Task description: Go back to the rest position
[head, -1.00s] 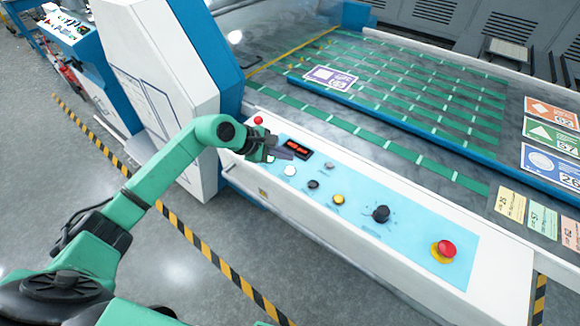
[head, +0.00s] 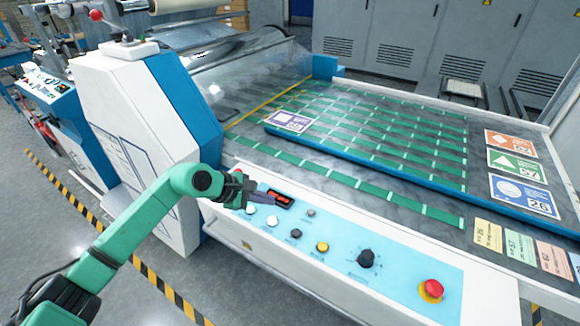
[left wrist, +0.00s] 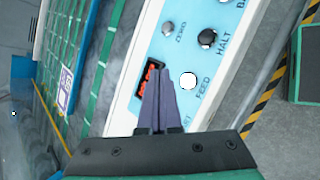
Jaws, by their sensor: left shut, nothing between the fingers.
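My left arm comes in from the lower left in the head view. My left gripper (head: 250,190) is over the left end of the light-blue control panel (head: 340,262), beside the red display (head: 280,200). In the left wrist view its two dark fingers (left wrist: 164,82) lie together, shut and empty, over the panel near the display (left wrist: 150,78) and a white button (left wrist: 188,80) by the word FEED. I cannot tell whether the fingertips touch the panel. My right gripper is not in view.
The panel has a black knob (head: 367,259) and a red stop button (head: 432,289). The laminating bed (head: 330,150) behind carries green strips and a purple card (head: 290,121). Coloured cards (head: 523,194) lie at the right. The white-and-blue machine housing (head: 150,140) stands left. Striped floor tape (head: 170,290) runs in front.

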